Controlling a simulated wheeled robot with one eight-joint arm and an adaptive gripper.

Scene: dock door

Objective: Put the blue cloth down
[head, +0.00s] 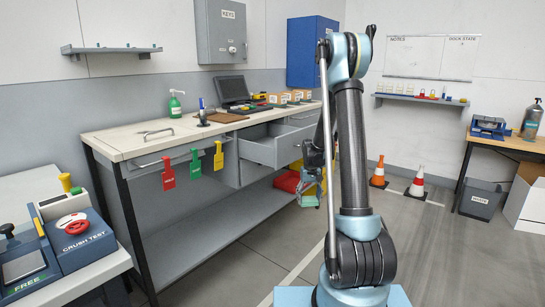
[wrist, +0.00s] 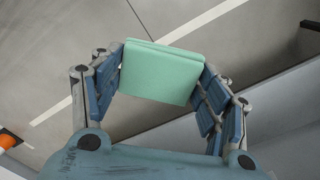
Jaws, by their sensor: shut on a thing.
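My gripper (head: 311,187) is low in front of the workbench's right end. In the wrist view my gripper (wrist: 162,72) is shut on a mint-green folded cloth (wrist: 160,75), which sits between the two blue finger pads above the floor. The held cloth looks mint green, not blue, and I see no other cloth. In the head view it is small and partly covered by the fingers and arm.
The workbench (head: 117,142) has an open drawer (head: 262,150) and a lower shelf (head: 190,240). Cones (head: 417,184), a grey bin (head: 478,203) and a side table (head: 505,141) are at right. Open floor lies between.

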